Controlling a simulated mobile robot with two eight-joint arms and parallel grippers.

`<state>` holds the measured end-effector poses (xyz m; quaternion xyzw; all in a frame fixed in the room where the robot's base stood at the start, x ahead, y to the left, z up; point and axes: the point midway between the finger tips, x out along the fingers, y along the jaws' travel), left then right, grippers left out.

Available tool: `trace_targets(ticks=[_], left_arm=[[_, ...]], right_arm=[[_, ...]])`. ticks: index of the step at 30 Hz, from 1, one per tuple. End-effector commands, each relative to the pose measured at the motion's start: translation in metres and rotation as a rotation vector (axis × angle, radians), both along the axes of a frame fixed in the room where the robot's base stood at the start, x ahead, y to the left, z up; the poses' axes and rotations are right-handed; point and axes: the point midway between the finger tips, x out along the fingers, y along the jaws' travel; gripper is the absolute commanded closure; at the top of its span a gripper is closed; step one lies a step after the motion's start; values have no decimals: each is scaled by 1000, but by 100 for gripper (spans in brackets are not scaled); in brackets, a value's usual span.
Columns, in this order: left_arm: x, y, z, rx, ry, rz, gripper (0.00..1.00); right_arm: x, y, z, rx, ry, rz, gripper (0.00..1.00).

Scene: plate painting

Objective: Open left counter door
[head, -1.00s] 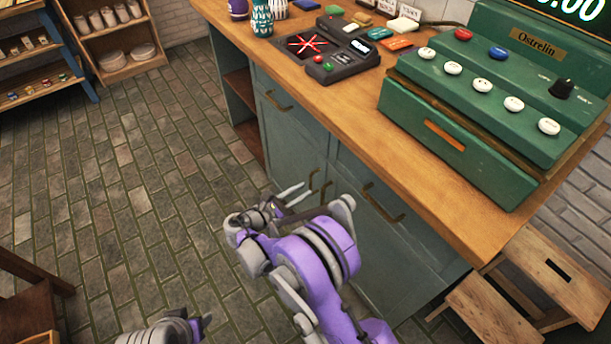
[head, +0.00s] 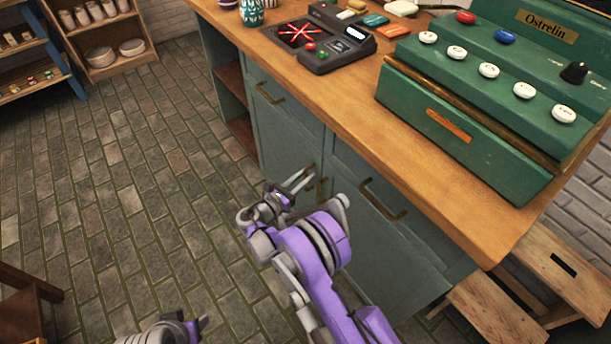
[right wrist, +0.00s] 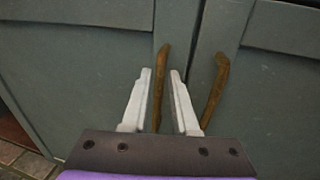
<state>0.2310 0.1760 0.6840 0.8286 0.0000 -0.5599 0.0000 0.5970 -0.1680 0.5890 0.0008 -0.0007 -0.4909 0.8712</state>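The grey-green counter (head: 285,125) has a left door (head: 290,150) and a right door (head: 365,230), both closed. In the right wrist view, the left door's vertical brass handle (right wrist: 160,90) appears between the fingers of my right gripper (right wrist: 161,75). The right door's handle (right wrist: 214,92) is just right of the right finger. The gripper is open; I cannot tell whether it touches the handle. In the head view my right gripper (head: 301,182) is at the handles and partly hides them. Part of my left gripper (head: 195,328) shows at the bottom, its opening unclear.
Drawer handles (head: 270,94) jut out above the doors. A green cash register (head: 460,120) and a dark card device (head: 335,45) stand on the wooden countertop (head: 400,150). A wooden step stool (head: 500,310) is at lower right. The brick floor (head: 130,190) at left is clear.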

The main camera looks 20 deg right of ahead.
Motion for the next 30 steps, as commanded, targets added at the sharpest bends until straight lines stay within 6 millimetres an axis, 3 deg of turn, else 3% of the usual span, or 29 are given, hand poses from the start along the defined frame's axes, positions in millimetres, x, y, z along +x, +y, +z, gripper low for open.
trace_targets(ticks=[11,16,30], left_arm=[[0,0,-1,0,0,0,50],[0,0,-1,0,0,0,50],[0,0,-1,0,0,0,50]], right_arm=[[4,-7,0,0,0,0,73],[4,-7,0,1,-1,0,100],[4,-7,0,1,0,-1,100]])
